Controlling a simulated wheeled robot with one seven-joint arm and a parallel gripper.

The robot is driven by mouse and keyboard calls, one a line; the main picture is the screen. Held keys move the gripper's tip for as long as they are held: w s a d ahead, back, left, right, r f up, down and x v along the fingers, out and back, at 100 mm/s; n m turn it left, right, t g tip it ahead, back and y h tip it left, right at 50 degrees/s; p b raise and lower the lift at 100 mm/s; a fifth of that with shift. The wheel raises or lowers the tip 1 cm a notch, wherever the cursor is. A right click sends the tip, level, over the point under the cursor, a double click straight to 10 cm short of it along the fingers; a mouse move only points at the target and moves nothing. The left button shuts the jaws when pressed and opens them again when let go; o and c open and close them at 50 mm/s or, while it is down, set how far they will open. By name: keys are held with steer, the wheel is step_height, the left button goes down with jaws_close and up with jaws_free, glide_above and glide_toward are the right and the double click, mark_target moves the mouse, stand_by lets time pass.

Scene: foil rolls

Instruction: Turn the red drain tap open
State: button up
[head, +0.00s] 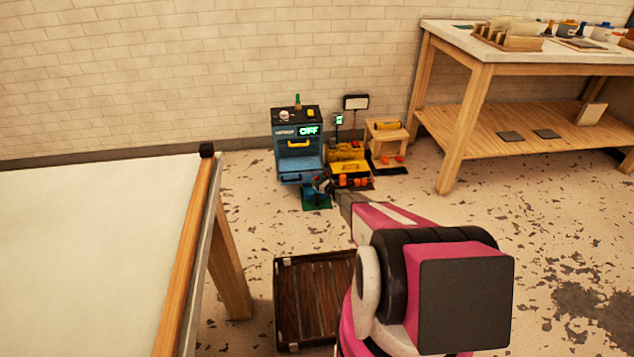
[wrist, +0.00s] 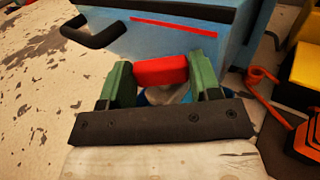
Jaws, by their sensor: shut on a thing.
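The red drain tap (wrist: 161,70) is a short red bar low at the front of a blue machine (wrist: 188,33). In the wrist view my gripper (wrist: 161,80) has its two green fingers on either side of the tap, shut on it. The bar lies roughly level across the picture between the fingers. In the head view the blue machine (head: 298,150) stands on the floor by the wall, with a green "OFF" display. My gripper (head: 324,186) is small at its lower front there, and the tap cannot be made out.
Yellow-and-black equipment (head: 349,168) and a small wooden stand (head: 386,142) are right of the machine. A dark slatted crate (head: 310,300) lies on the floor nearer me. A white-topped table (head: 90,250) is at left, a wooden workbench (head: 478,110) at right.

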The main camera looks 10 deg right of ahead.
stand_by(0.3)
steer(key=o, duration=0.9)
